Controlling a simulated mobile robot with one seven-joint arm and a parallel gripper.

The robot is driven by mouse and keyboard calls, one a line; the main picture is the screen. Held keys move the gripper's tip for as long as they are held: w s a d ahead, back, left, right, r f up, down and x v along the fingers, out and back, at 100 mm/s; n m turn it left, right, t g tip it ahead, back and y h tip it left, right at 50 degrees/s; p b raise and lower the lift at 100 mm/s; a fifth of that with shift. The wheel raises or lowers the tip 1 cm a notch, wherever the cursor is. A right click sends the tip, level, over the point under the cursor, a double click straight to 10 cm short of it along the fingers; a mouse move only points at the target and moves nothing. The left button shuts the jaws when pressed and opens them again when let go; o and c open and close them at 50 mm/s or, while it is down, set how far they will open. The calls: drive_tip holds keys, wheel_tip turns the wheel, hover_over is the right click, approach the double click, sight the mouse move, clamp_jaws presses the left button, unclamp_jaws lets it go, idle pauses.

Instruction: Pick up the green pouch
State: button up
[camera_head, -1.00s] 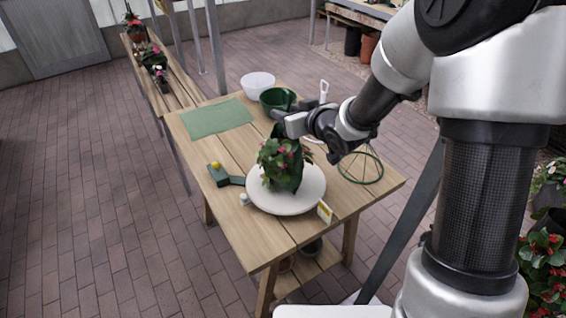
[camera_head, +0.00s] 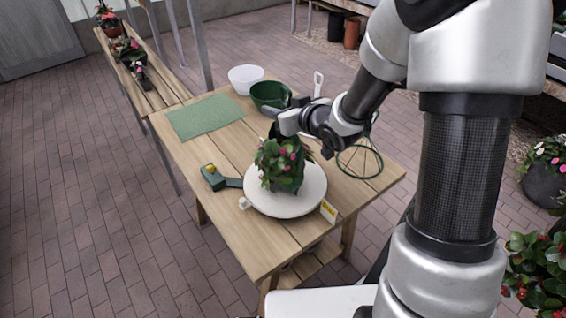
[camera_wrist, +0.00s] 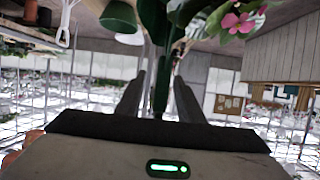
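A dark green pouch-like holder (camera_head: 290,183) with a leafy, pink-flowered plant (camera_head: 273,160) stands upright on a round white stand on the table. I take this holder to be the green pouch; the leaves hide much of it. My gripper (camera_head: 279,126) is at its upper back edge, coming from the right. In the wrist view, my gripper (camera_wrist: 160,84) has its two fingers apart on either side of a narrow dark green strip (camera_wrist: 161,65). A gap shows beside the strip, and firm contact is not visible. Leaves and a pink flower hang above it there.
The round white stand (camera_head: 262,203) sits on the wooden table (camera_head: 240,240). A green tool with a yellow part (camera_head: 217,178) and a yellow-white tag (camera_head: 328,211) are close by. Behind are a green mat (camera_head: 203,117), a white bowl (camera_head: 245,78), a green pot (camera_head: 268,95) and a wire frame (camera_head: 360,161).

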clamp_jaws()
idle(1.2)
drive_tip(key=shift+w+r, duration=0.1)
drive_tip(key=shift+r, duration=0.05)
